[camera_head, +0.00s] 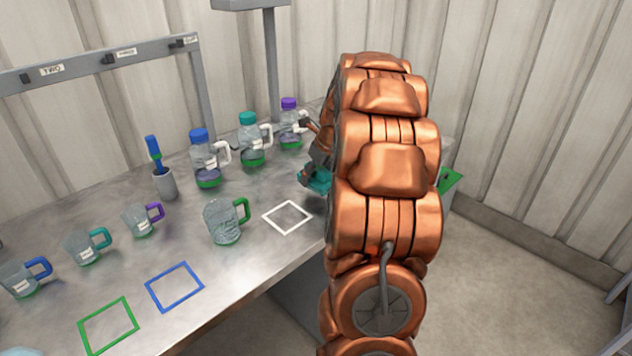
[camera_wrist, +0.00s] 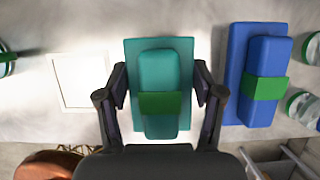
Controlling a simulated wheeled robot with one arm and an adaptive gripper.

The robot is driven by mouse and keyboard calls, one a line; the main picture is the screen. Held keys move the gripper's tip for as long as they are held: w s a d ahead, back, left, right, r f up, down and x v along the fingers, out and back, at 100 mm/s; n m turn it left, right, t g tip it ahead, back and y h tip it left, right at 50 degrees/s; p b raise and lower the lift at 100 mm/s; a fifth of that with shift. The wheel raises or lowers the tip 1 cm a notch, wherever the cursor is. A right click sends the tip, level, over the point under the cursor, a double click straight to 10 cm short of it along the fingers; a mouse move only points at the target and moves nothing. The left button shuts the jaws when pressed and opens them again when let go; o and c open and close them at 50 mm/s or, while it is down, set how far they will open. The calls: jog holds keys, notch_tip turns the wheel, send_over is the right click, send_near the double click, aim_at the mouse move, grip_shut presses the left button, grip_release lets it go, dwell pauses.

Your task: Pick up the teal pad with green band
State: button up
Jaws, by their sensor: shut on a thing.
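The teal pad with a green band (camera_wrist: 160,70) is a flat teal plate with a raised teal block, and the green band wraps the block. In the wrist view my gripper (camera_wrist: 161,95) has one finger on each side of the block and is shut on it. In the head view the teal pad (camera_head: 316,181) shows only in part at the bench's right end, beside my arm, which hides the rest. Whether the pad touches the bench is hard to tell.
A blue pad with a green band (camera_wrist: 262,75) lies just right of the teal pad. A white square outline (camera_head: 287,217) is to the left, near a green-handled jug (camera_head: 225,221). Capped bottles (camera_head: 252,142) stand behind. Small jugs and a brush holder (camera_head: 164,184) stand further left.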

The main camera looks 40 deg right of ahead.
jog(key=s+a, duration=0.3)
jog(key=a, duration=0.1)
jog(key=s+a+r+b, duration=0.1)
jog(key=s+a, duration=0.2)
jog(key=a, duration=0.1)
jog(key=s+a+b, duration=0.1)
jog(key=s+a, duration=0.2)
jog(key=a, duration=0.1)
jog(key=shift+s+a+r, duration=0.2)
jog(key=shift+a, duration=0.2)
jog(key=o, duration=0.5)
jog(key=c, duration=0.4)
jog(key=shift+s, duration=0.1)
